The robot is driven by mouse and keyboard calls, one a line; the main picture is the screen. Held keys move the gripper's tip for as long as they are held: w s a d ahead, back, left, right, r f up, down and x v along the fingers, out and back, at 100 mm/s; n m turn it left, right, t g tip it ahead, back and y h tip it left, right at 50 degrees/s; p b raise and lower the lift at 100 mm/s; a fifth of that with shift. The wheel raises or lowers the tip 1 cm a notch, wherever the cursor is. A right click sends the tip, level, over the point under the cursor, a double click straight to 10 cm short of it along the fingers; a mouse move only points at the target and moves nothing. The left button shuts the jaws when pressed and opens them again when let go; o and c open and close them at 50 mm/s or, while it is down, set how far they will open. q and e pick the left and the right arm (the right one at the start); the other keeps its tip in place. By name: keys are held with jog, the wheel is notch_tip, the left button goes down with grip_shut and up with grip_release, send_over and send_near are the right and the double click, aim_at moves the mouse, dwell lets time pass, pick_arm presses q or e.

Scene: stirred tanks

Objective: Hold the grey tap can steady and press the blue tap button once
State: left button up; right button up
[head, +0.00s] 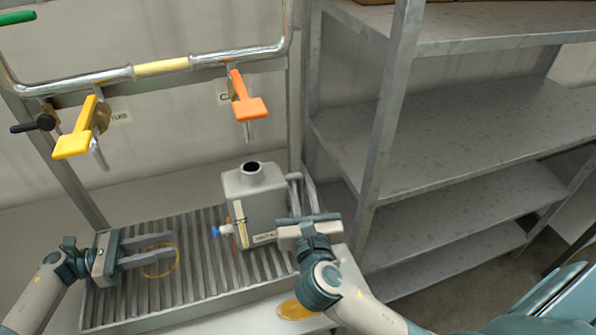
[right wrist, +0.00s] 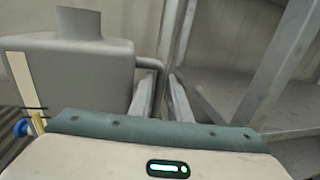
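The grey tap can (head: 258,205) stands upright on a slatted drain tray (head: 200,292). It has a short neck on top, a label and a pale level strip. The blue tap button (head: 216,231) sticks out on its left side, low down; it also shows in the right wrist view (right wrist: 20,128). My right gripper (head: 299,180) is at the can's right side, fingers apart, by the can's side handle (right wrist: 152,64). The handle's lower part is hidden, so I cannot tell whether the fingers touch it. My left gripper (head: 174,247) is open and empty, left of the button.
A yellow ring mark (head: 160,260) lies on the tray near my left fingertips. A yellow lever tap (head: 80,130) and an orange lever tap (head: 246,98) hang from the pipe above. Metal shelves (head: 450,130) stand at the right. An amber patch (head: 295,309) is by the tray's front.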

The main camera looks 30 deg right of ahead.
jog(key=shift+x, duration=2.8)
jog(key=shift+c, duration=0.3)
grip_shut()
pick_arm(q)
grip_shut()
dwell(0.9)
